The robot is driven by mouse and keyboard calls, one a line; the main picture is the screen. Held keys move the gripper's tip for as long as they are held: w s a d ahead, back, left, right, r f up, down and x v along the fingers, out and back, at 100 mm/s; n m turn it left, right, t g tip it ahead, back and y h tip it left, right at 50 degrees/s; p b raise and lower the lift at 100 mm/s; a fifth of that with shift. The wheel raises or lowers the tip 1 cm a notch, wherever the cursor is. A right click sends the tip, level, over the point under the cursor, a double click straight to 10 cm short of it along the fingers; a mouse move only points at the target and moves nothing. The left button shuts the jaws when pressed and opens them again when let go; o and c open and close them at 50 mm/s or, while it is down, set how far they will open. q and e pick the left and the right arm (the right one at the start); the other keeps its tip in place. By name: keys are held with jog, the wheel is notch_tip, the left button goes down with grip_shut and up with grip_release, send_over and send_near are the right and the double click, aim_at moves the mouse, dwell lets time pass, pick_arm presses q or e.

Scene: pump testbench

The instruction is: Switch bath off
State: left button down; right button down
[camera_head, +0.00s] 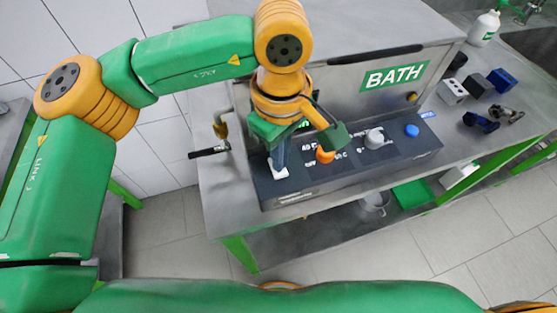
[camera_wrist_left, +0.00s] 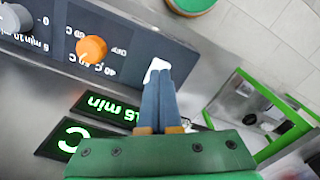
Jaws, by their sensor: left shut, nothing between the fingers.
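The bath (camera_head: 395,76) is a grey metal unit with a green BATH label and a dark control panel (camera_head: 345,165) along its front. A white switch (camera_head: 280,174) sits at the panel's left end. My left gripper (camera_head: 278,160) is shut and empty, its fingertips at the switch. In the left wrist view, the closed dark fingers (camera_wrist_left: 158,80) overlap the white switch (camera_wrist_left: 155,68) and partly hide it. I cannot tell whether they touch it or which way it is tipped. Green digits are lit on a display (camera_wrist_left: 108,108). My right gripper is not in view.
The panel also has an orange knob (camera_head: 325,154), a grey knob (camera_head: 375,139) and a blue button (camera_head: 411,130). A tap-like valve (camera_head: 210,150) projects at the left. Small blocks (camera_head: 452,91) and a white bottle (camera_head: 484,28) stand right on the bench.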

pick_arm(q)
jog(key=shift+f+b, duration=0.95)
jog(key=shift+f, duration=0.05)
dwell(0.3)
jog(key=shift+s+r, duration=0.1)
notch_tip(320, 180, up, 7)
jog(key=p, duration=0.5)
dwell(0.4)
